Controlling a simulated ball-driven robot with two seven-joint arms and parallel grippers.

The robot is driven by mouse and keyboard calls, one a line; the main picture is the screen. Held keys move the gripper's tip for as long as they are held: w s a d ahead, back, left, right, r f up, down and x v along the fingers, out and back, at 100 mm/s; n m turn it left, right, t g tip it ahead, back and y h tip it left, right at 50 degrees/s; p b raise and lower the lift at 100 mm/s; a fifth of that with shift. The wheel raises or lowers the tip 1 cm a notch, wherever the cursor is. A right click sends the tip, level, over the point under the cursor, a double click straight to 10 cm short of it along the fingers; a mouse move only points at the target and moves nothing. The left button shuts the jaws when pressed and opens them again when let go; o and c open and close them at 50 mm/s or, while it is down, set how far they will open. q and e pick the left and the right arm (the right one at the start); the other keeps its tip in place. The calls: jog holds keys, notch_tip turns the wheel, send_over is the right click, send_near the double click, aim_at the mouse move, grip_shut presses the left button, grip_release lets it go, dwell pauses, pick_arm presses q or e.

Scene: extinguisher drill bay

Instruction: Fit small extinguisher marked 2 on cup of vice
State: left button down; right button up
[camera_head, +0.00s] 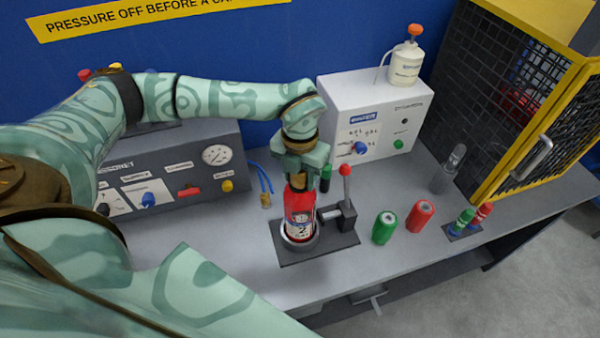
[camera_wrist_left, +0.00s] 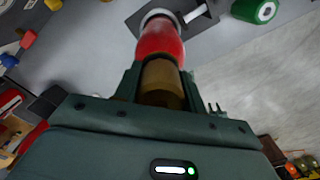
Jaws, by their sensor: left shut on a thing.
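The small red extinguisher marked 2 (camera_head: 299,213) stands upright in the head view, with its lower end at the round cup of the vice (camera_head: 299,243). Whether it is fully seated in the cup, I cannot tell. The vice (camera_head: 335,240) is a dark plate with a clamp and a red-knobbed lever (camera_head: 346,171). My left gripper (camera_head: 300,178) is shut on the extinguisher's brass-coloured neck, from above. In the left wrist view, the red body (camera_wrist_left: 160,42) points away from the fingers, its far end at the pale cup ring (camera_wrist_left: 158,15). My right gripper is not seen.
Green (camera_head: 384,228) and red (camera_head: 420,214) cylinders stand right of the vice, near small green and red bottles (camera_head: 465,217) on a dark base. A white control box (camera_head: 376,115) and a gauge panel (camera_head: 205,165) stand behind. A yellow-framed mesh cage (camera_head: 535,110) is at right.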

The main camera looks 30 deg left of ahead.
pick_arm(q)
jog(key=shift+f+b, duration=1.2)
jog(key=shift+f, duration=0.6)
jog(key=c, duration=0.7)
grip_release()
jog(key=shift+c, duration=0.2)
notch_tip(320, 180, up, 16)
jog(key=shift+r+b, duration=0.15)
jog(key=shift+b, duration=0.3)
